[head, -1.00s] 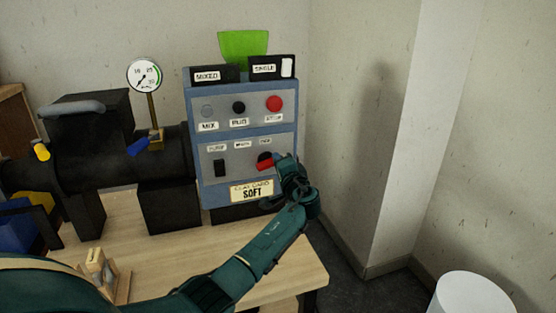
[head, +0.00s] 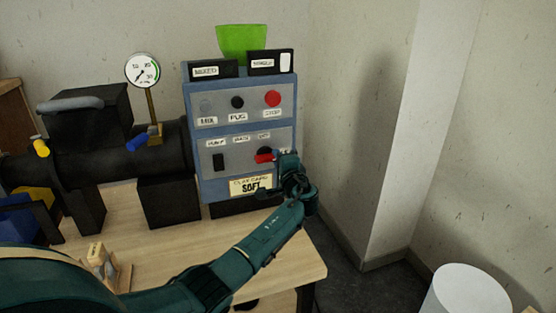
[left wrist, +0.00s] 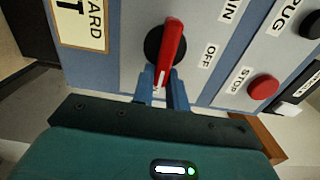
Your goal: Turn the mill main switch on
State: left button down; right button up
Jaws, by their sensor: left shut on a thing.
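The mill main switch (head: 263,157) is a red lever on a round black base, low on the right of the blue control panel (head: 190,105). In the left wrist view its red lever (left wrist: 172,45) runs up from between my fingers, with an OFF label (left wrist: 208,57) to the right. A white label between the fingers is mostly hidden. My left gripper (left wrist: 163,92) is shut on the near end of the lever; in the head view the gripper (head: 280,160) reaches it from the right.
Above the switch are a black PUG button (head: 237,102) and a red STOP button (head: 272,99). A pressure gauge (head: 142,71) stands on the black mill. A wooden stand (head: 103,264) is on the wooden table (head: 175,250).

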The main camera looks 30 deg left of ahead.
pick_arm(q)
jog(key=c, duration=1.4)
grip_release()
jog(key=v, duration=1.3)
jog(key=shift+s+p, duration=0.15)
jog(key=shift+p, duration=0.3)
pick_arm(e)
jog(key=shift+w+a, duration=0.15)
jog(key=shift+w, duration=0.05)
jog(key=shift+s+f, duration=0.1)
jog(key=shift+s, duration=0.05)
